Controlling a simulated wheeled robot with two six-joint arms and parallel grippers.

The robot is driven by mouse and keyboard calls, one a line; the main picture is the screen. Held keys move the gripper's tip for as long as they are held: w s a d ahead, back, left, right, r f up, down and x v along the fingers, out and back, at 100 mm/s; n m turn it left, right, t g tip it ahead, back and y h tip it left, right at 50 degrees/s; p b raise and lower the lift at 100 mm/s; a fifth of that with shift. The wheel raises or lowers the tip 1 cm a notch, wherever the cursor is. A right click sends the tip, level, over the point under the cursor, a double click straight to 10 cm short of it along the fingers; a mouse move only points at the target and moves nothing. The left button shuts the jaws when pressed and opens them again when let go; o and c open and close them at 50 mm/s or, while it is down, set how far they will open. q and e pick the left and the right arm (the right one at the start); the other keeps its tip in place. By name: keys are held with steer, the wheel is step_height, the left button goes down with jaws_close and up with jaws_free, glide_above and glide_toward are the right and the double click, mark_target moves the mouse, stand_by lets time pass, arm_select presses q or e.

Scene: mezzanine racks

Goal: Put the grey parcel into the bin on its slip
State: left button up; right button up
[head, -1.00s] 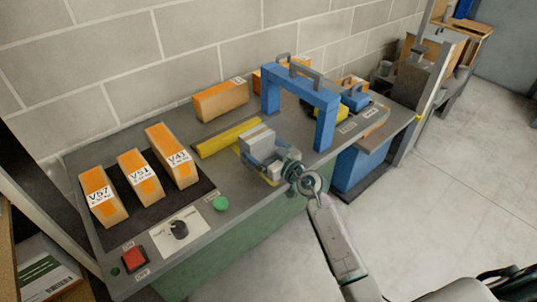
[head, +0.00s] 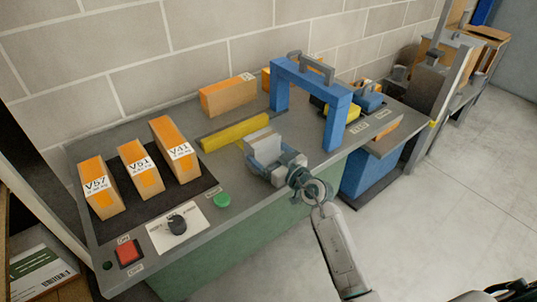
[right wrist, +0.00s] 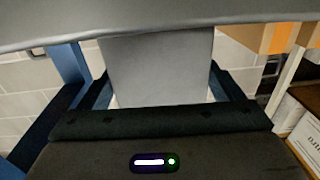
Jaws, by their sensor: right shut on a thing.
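The grey parcel (head: 263,143) is a light grey block near the front edge of the workbench, just in front of the yellow bar. My right gripper (head: 268,160) is shut on it, its arm reaching in from the lower right. In the right wrist view the parcel (right wrist: 157,70) fills the space between the fingers. I cannot tell if it touches the bench. No slip on the parcel can be read. Orange-topped boxes marked V57 (head: 101,188), V51 (head: 140,170) and V41 (head: 174,148) stand on a black mat at left. Which bin belongs to the parcel cannot be told. My left gripper is out of view.
A yellow bar (head: 236,132) lies behind the parcel. A blue arch (head: 335,122) stands on the bench to its right. An orange box (head: 228,96) is near the wall. A green button (head: 222,200), dial (head: 177,224) and red switch (head: 128,253) line the front left.

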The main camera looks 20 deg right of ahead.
steer(key=o, duration=1)
steer(key=shift+f, duration=0.1)
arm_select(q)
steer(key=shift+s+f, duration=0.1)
arm_select(e)
steer(key=shift+s, duration=0.2)
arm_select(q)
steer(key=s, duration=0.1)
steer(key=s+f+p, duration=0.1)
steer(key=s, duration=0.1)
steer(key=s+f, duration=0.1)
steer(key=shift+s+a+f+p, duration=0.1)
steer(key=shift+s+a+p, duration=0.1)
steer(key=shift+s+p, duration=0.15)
arm_select(e)
steer(key=v, duration=1.1)
steer(key=shift+s+d, duration=0.15)
steer(key=shift+s, duration=0.2)
